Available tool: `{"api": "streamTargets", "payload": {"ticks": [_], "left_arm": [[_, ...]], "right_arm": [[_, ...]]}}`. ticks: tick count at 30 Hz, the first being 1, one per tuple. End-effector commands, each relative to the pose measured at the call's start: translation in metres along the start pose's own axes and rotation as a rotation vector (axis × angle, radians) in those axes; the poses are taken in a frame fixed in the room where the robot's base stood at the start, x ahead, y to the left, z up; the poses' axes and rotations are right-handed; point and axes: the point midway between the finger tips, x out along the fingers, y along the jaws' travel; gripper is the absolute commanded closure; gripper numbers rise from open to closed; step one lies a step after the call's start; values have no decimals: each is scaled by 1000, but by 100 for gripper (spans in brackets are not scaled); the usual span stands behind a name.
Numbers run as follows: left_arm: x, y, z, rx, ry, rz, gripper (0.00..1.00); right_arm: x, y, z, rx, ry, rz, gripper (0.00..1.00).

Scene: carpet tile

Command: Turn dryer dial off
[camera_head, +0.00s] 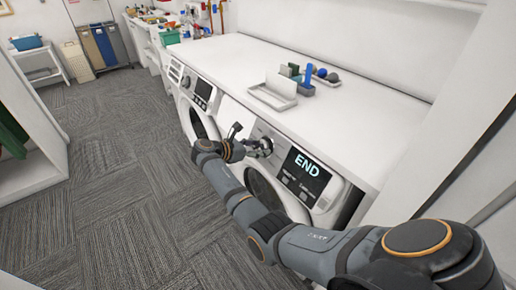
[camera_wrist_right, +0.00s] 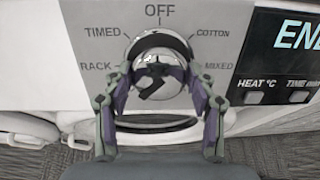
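The dryer (camera_head: 325,205) is the white front-loader nearer me, with a black display (camera_head: 305,172) reading END. Its round chrome dial (camera_wrist_right: 158,58) faces the right wrist camera. OFF is printed above it, with TIMED and RACK on the left and COTTON and MIXED on the right. A dark mark shows on its face, but I cannot tell which label it points to. My right gripper (camera_wrist_right: 158,82) has a finger on each side of the dial, the tips seemingly against its rim. In the head view the right gripper (camera_head: 262,147) largely hides the dial. My left gripper is out of view.
A second white machine (camera_head: 197,100) stands farther left under the same white counter (camera_head: 330,105). A white tray (camera_head: 272,95) and small blocks sit on the counter above the dryer. Buttons (camera_wrist_right: 258,97) lie beneath the display. The carpet on the left is clear.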

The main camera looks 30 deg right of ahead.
Motion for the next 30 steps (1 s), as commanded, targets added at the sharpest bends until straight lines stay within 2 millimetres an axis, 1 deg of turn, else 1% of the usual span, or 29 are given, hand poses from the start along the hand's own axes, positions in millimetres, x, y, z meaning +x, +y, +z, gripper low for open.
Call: {"api": "streamTargets", "payload": {"ticks": [1,5,6,13,17,23,30], "left_arm": [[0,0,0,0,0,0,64],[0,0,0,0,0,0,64],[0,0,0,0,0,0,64],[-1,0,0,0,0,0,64],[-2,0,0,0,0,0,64],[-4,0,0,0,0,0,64],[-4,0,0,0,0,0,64]], "right_arm": [[0,0,0,0,0,0,55],[0,0,0,0,0,0,73],[0,0,0,0,0,0,74],[0,0,0,28,1,-2,74],[0,0,1,85,4,-7,74],[0,1,1,233,10,-18,74],[0,1,1,459,22,-37,74]]}}
